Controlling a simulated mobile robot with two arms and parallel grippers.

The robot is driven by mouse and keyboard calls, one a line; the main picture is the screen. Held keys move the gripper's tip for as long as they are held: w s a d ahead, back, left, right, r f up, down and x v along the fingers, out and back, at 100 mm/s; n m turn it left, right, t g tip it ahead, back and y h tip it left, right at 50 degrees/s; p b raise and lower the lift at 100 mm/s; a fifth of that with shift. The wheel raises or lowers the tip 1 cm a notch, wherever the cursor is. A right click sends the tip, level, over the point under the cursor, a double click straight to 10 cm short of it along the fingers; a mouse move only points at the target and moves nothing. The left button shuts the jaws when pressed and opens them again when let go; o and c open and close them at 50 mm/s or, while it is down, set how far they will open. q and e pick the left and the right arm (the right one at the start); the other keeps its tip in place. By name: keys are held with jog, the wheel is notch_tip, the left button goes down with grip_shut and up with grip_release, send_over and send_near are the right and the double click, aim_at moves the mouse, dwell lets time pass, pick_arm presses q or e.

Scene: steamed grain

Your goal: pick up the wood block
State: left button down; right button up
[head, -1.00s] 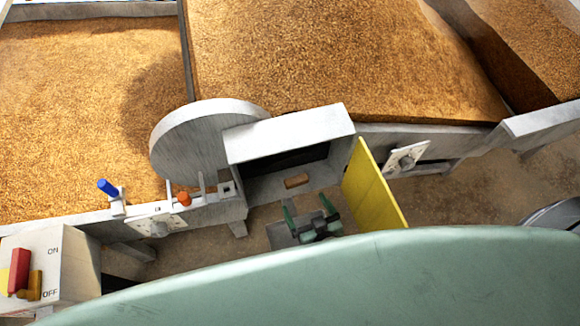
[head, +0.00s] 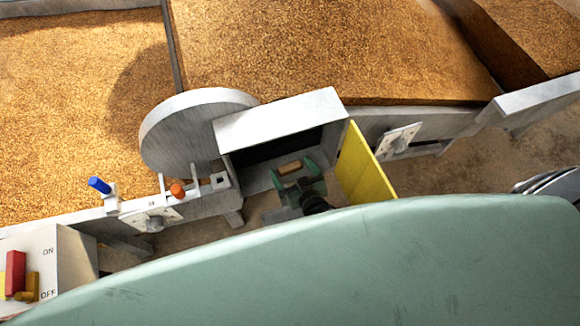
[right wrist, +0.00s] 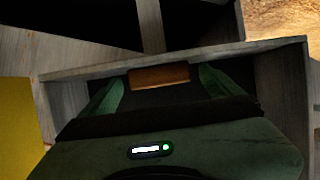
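The wood block (head: 290,168) is small and brown and lies on the floor of a grey open-fronted box (head: 277,120). It also shows in the right wrist view (right wrist: 159,76), between the two finger tips and a little beyond them. My right gripper (head: 292,172) is green and reaches into the box opening. Its fingers are open on either side of the block, and no firm contact shows. In the right wrist view the gripper (right wrist: 160,85) has a wide gap between its fingers. My left gripper is not in view.
A yellow door panel (head: 364,164) stands open at the right of the box. A grey disc (head: 185,130) stands to its left. A blue-handled lever (head: 100,186) and an orange knob (head: 177,190) are further left. Grain beds (head: 320,50) lie behind.

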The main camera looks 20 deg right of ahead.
jog(key=c, duration=1.3)
jog(key=shift+r, duration=0.15)
